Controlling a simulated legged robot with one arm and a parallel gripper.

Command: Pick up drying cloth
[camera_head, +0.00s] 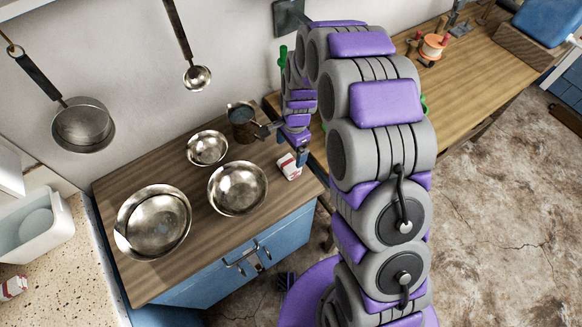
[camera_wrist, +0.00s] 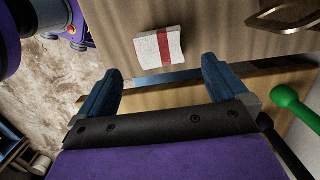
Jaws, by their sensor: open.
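The drying cloth is a small folded white cloth (camera_head: 289,167) with a red stripe. It lies flat on the wooden countertop, near the right end of the bowl cabinet. It also shows in the wrist view (camera_wrist: 158,48), just beyond the gap between the fingertips. My gripper (camera_wrist: 160,78) is open, its two blue fingers apart and nothing between them. In the head view my gripper (camera_head: 286,143) is close above and behind the cloth, which appears untouched.
Three metal bowls, small (camera_head: 207,147), medium (camera_head: 238,189) and large (camera_head: 153,222), stand left of the cloth. A dark mug (camera_head: 242,122) stands behind, close to my gripper. A gap separates this counter from the wooden bench (camera_head: 470,75) at right. A green-handled item (camera_wrist: 298,106) is right of my gripper.

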